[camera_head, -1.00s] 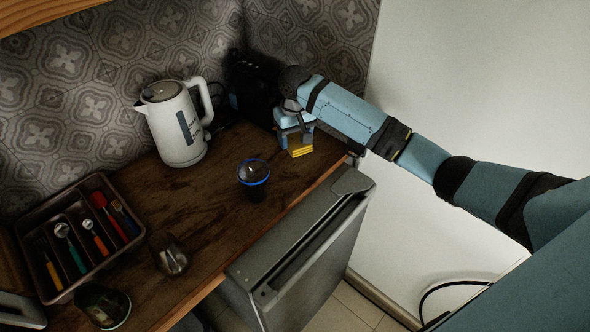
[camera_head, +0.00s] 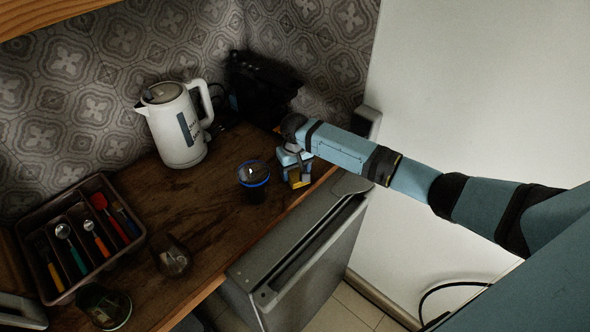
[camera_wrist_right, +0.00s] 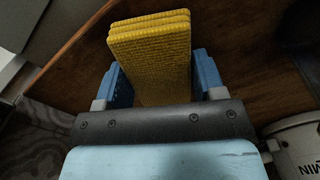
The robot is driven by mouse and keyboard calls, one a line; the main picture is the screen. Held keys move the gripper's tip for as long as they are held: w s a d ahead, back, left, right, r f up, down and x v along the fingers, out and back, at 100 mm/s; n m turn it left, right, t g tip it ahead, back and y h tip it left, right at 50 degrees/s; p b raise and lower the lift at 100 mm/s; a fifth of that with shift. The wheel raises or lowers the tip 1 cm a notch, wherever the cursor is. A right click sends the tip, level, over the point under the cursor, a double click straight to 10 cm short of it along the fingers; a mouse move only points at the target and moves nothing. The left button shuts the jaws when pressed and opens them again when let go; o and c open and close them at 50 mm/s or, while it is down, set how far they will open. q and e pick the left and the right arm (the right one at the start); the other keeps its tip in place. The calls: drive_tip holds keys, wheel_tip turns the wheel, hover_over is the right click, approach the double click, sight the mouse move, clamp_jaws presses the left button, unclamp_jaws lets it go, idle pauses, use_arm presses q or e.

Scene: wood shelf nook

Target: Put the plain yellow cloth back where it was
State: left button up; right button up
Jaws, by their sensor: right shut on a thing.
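The folded yellow cloth (camera_wrist_right: 150,60) is between the two blue fingers of my right gripper (camera_wrist_right: 155,82) in the right wrist view, with its layered edge facing away from the palm. In the head view, my right gripper (camera_head: 297,170) is shut on the cloth (camera_head: 301,181), of which only a small part shows below the fingers. It is over the right end of the wooden counter, to the right of a dark cup with a blue rim. I cannot tell whether the cloth touches the counter. My left gripper is not in view.
The dark blue-rimmed cup (camera_head: 254,182) stands close to the left of my right gripper. A white kettle (camera_head: 177,130) and a black appliance (camera_head: 260,85) stand behind. A cutlery tray (camera_head: 35,222) and glasses (camera_head: 170,258) are at left. Bare counter (camera_head: 215,205) lies between.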

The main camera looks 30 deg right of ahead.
sight(295, 171)
drive_tip(key=shift+f, duration=0.1)
drive_tip(key=o, duration=0.9)
drive_tip(key=shift+r, duration=0.3)
wheel_tip(295, 171, up, 12)
drive_tip(key=shift+f, duration=0.15)
